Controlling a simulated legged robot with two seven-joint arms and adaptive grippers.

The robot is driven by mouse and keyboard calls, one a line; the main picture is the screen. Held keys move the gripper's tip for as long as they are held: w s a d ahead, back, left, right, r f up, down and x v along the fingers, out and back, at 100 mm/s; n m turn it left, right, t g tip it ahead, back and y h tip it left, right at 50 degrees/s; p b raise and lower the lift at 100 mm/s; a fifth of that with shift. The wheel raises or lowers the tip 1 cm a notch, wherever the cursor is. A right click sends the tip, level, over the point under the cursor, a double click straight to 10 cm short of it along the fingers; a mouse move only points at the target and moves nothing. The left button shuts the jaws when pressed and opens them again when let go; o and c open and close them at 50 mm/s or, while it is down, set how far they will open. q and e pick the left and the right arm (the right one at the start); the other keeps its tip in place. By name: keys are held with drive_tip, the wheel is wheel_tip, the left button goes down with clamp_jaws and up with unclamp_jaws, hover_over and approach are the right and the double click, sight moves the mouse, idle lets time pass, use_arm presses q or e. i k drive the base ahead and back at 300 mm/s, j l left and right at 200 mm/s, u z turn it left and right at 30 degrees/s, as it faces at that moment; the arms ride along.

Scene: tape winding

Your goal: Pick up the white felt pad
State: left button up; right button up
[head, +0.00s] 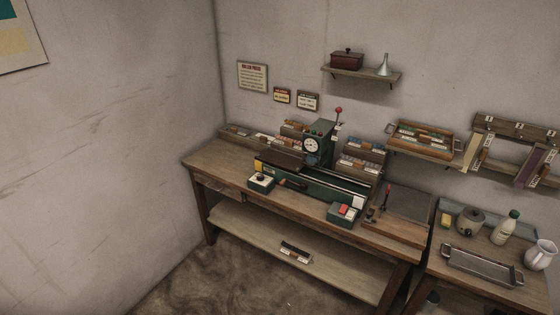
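I cannot make out a white felt pad for certain; the small items on the workbench (225,167) are too small to tell apart. A dark green winding machine (318,184) with a round white dial stands on the bench. A small box with a pale top (261,182) sits at its front left. A box with a red button (345,213) sits at its front right. A dark bar with whitish ends (296,252) lies on the bench's lower shelf. Neither of my grippers shows in the head view.
A side table (440,263) at right bears a metal tray (484,268), a lidded pot (470,221), a bottle (505,226) and a white jug (540,254). Wall shelves hang above. Open floor (235,268) lies before the bench.

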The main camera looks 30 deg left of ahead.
sight(264, 138)
drive_tip(key=i+j, duration=0.2)
drive_tip(key=j, duration=0.2)
drive_tip(key=i+j, duration=0.15)
drive_tip(key=j, duration=0.25)
drive_tip(key=i+j, duration=0.2)
drive_tip(key=j, duration=0.2)
drive_tip(key=i+j, duration=0.15)
drive_tip(key=j, duration=0.25)
drive_tip(key=i+j, duration=0.2)
drive_tip(key=j, duration=0.2)
